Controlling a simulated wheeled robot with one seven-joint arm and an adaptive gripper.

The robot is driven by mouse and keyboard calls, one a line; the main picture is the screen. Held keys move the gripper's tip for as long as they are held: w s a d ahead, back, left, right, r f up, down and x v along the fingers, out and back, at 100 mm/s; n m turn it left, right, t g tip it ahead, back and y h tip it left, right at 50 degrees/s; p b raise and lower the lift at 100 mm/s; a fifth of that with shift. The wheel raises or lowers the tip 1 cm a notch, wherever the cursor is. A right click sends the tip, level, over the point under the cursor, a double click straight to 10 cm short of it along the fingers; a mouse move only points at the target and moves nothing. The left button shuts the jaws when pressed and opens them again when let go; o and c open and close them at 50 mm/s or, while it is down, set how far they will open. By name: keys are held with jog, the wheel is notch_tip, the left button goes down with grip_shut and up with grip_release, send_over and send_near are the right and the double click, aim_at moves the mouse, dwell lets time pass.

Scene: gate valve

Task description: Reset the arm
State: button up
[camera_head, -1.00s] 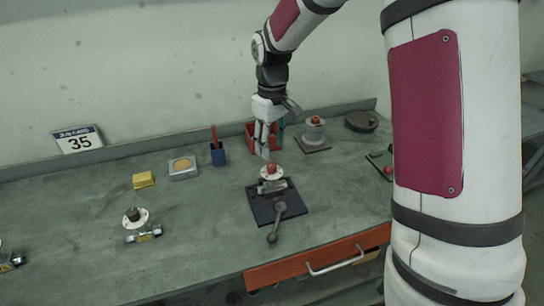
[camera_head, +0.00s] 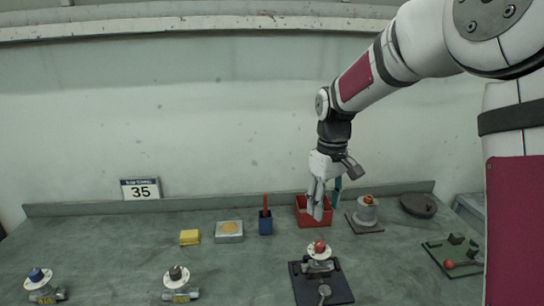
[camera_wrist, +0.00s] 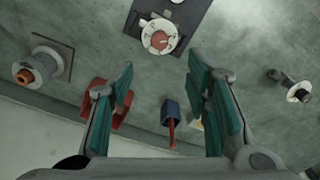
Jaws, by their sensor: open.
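My gripper (camera_head: 322,200) points down above the back part of the bench, in front of a red bin (camera_head: 328,217). In the wrist view its two teal-padded fingers (camera_wrist: 168,95) are spread apart with nothing between them touching the pads. A valve with a white dial and red knob (camera_head: 319,249) stands on a dark plate (camera_head: 340,290) nearer the front. It also shows in the wrist view (camera_wrist: 159,38), beyond the fingertips. My gripper is clear of the valve, and part of the bin is hidden behind the fingers.
Behind my gripper is the wall. To the right are a grey fitting (camera_head: 366,212) and a dark round part (camera_head: 418,206).

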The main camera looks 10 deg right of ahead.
jog(key=s+r+m+t, duration=0.2)
jog(key=s+r+t, duration=0.1)
jog(key=s+r, duration=0.9)
jog(key=s+f+m+t, duration=0.2)
jog(key=s+m, duration=0.1)
jog(key=s, duration=1.2)
jog(key=shift+s, duration=0.25)
